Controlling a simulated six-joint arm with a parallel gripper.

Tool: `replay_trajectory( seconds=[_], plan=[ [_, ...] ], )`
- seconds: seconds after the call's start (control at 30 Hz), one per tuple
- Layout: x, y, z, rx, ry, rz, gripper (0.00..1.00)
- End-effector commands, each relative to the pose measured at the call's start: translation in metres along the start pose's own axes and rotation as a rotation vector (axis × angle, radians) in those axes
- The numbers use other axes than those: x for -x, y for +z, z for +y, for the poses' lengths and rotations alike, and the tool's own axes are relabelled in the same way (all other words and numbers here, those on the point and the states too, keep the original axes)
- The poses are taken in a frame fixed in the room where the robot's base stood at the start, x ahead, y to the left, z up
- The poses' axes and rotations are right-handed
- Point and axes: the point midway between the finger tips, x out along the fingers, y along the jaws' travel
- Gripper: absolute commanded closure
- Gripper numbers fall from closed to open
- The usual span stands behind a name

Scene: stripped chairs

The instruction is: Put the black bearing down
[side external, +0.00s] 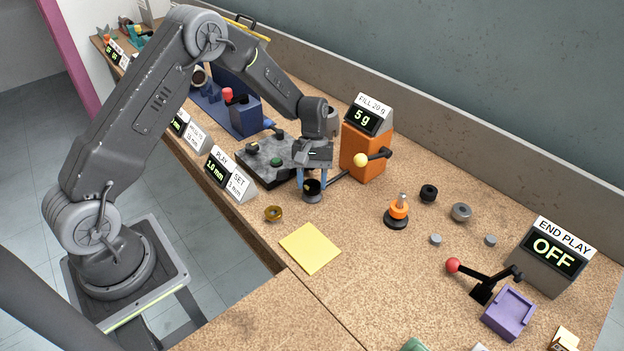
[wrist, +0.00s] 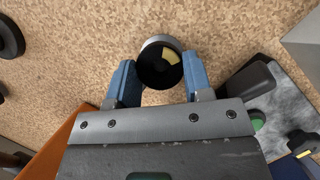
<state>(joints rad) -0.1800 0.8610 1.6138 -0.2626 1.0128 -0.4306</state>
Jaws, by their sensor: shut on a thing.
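My gripper (side external: 312,180) points down over the bench, in front of the orange box. In the wrist view its two blue fingers (wrist: 162,85) are shut on the black bearing (wrist: 156,76). It has a round dark face with a yellow patch inside. In the side view the black bearing (side external: 313,186) shows between the fingertips, with grey below it. I cannot tell whether the grey is its own side or a separate piece beneath, nor whether it touches the bench.
A dark fixture plate (side external: 270,157) lies left. A yellow sheet (side external: 310,248) and a brass ring (side external: 273,213) lie in front. An orange-and-black post (side external: 397,213), black ring (side external: 429,193) and grey ring (side external: 461,212) are right.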

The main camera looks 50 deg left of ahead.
Motion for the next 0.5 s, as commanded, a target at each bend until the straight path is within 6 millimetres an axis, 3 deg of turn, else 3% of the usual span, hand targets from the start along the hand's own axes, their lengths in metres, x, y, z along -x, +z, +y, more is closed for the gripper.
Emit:
replay_trajectory(
  seconds=[0.27,0.3,0.5],
  plan=[
    [-0.0025,-0.0013,0.0000,0.000,0.001,0.000,1.00],
    [-0.0021,-0.0012,0.0000,0.000,0.001,0.001,0.50],
    [-0.0020,-0.0010,-0.0001,0.000,0.001,0.000,0.31]
  ],
)
